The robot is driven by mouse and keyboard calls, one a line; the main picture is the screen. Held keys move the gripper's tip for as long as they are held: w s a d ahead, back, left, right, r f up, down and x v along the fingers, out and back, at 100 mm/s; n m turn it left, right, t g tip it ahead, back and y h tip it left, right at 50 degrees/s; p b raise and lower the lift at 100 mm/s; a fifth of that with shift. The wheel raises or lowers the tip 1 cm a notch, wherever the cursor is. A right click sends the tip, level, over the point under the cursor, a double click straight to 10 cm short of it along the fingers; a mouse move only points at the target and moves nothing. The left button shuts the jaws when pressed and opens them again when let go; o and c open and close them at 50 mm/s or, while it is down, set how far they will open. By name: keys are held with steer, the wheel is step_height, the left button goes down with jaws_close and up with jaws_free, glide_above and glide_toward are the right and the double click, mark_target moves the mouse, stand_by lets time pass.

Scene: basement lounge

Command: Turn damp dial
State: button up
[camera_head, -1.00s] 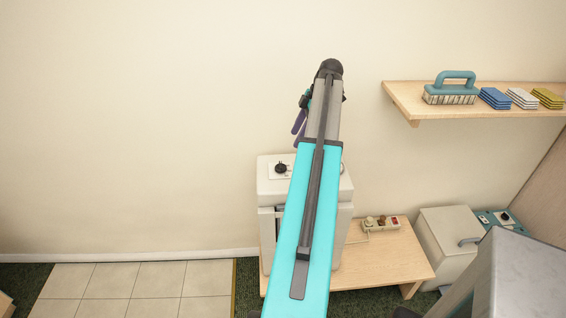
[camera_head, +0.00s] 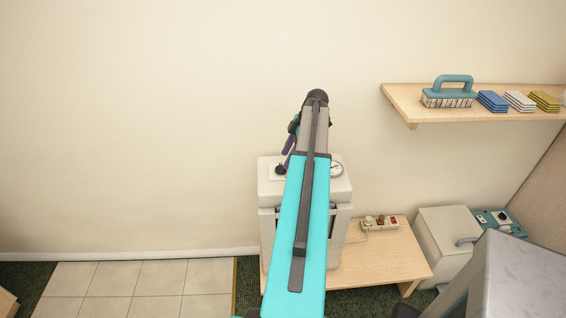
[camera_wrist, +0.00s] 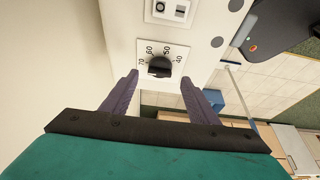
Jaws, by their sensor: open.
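The damp dial (camera_wrist: 159,67) is a round black knob on a white plate marked with numbers including 40, 50, 60 and 70. It is on a white machine (camera_wrist: 205,40), and in the head view it sits on top of the machine (camera_head: 270,190), at the left. My gripper (camera_wrist: 159,80) is open and empty, its two purple fingers apart on either side of the dial in the wrist view. I cannot tell how far the fingertips are from the knob. In the head view my arm hides part of the machine, and one purple finger (camera_head: 288,146) shows just above the dial.
The machine stands on a low wooden table (camera_head: 385,262) with a power strip (camera_head: 380,223). A white bin (camera_head: 446,240) stands to the right.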

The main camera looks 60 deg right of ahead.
mark_target(281, 169)
steer(key=shift+p+x, duration=0.6)
steer(key=shift+x, duration=1.6)
steer(key=c, duration=1)
